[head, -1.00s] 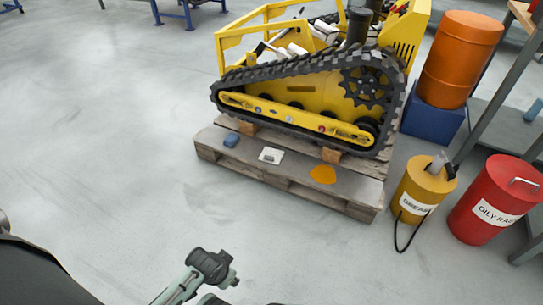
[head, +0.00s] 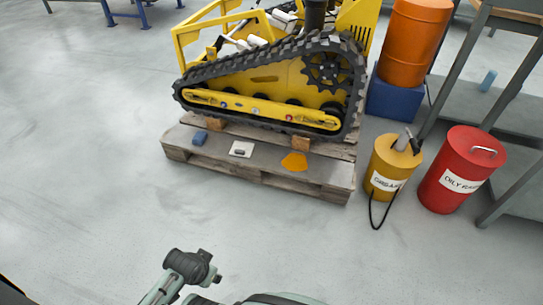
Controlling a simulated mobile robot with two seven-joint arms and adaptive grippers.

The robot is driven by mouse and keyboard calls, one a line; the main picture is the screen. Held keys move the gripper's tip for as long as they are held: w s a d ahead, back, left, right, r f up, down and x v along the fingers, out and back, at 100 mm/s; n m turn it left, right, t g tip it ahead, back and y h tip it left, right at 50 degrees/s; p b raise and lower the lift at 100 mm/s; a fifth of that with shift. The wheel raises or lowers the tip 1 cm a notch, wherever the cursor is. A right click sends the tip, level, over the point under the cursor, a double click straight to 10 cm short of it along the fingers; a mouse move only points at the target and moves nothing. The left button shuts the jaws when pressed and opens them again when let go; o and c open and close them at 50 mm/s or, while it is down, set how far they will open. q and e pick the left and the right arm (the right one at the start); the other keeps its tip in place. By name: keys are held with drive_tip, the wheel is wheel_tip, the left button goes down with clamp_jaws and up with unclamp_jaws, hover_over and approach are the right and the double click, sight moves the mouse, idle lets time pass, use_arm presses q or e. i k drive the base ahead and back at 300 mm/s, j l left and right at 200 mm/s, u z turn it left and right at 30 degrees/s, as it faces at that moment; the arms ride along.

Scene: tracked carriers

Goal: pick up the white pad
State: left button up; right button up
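The white pad (head: 241,149) is a small flat square with a dark mark on it. It lies on the front strip of the wooden pallet (head: 258,173), in front of the yellow tracked carrier (head: 262,82). A blue block (head: 199,136) lies to its left and a flat orange piece (head: 295,161) to its right. A pale green arm of mine with a dark joint shows at the bottom of the head view, well short of the pallet. I see no fingertips of either gripper.
A yellow grease can (head: 391,165) with a black hose and a red oily rags bin (head: 460,170) stand right of the pallet. An orange drum (head: 412,42) stands on a blue base behind them. Grey shelving fills the right edge. The floor in front and left is clear.

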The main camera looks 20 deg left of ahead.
sight(239, 148)
drive_tip(key=i+j+z, duration=0.15)
drive_tip(key=j, duration=0.65)
drive_tip(key=j+z, duration=0.15)
drive_tip(key=j, duration=0.7)
drive_tip(key=i, duration=0.05)
